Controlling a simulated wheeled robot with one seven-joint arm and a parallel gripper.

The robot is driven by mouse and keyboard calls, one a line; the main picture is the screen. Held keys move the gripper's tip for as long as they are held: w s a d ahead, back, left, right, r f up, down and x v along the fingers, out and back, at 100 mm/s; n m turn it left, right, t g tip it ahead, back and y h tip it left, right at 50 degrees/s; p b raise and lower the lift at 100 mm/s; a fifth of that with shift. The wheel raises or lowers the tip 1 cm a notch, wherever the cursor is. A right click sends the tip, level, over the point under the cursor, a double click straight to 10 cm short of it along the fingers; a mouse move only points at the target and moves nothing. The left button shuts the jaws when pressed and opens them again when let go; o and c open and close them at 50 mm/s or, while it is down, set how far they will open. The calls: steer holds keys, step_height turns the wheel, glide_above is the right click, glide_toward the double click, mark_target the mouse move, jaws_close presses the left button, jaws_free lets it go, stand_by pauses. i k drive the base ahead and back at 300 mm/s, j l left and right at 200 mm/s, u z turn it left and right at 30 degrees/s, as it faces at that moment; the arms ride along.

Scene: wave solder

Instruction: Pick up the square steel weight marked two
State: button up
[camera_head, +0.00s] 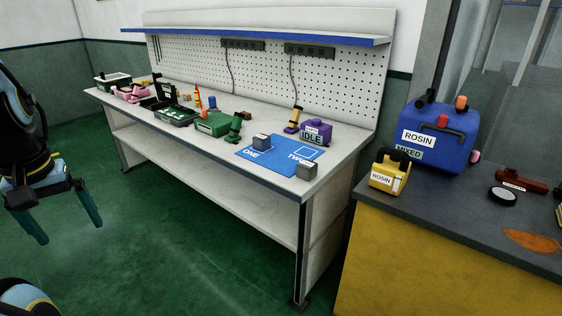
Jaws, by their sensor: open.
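A blue mat (270,158) lies on the right end of the white workbench, with areas lettered ONE and TWO. A small grey block (306,171) stands at the mat's front right corner, near the TWO lettering and the bench's front edge. Another small grey block (261,142) stands by the ONE lettering. Either could be a steel weight; I cannot read a mark on them. My gripper (68,232) hangs at the far left, fingers pointing down, open and empty. It is over the green floor, well apart from the bench and both blocks.
The workbench (215,158) carries a purple IDLE box (316,131), a green box (214,123) and several small items further left. A yellow-fronted counter (430,262) at right holds a blue MIXED container (438,135) and a yellow ROSIN can (388,176). Green floor before the bench is clear.

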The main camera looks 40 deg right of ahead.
mark_target(307, 170)
steer(key=z, duration=1.3)
steer(key=i+l+z, duration=0.1)
steer(key=i+l+u, duration=0.1)
steer(key=l, duration=0.25)
steer(key=i+l+u, duration=0.25)
steer(key=l, duration=0.4)
steer(key=i+l+u, duration=0.1)
steer(key=l, duration=0.3)
steer(key=i+u, duration=0.1)
steer(key=u, duration=1)
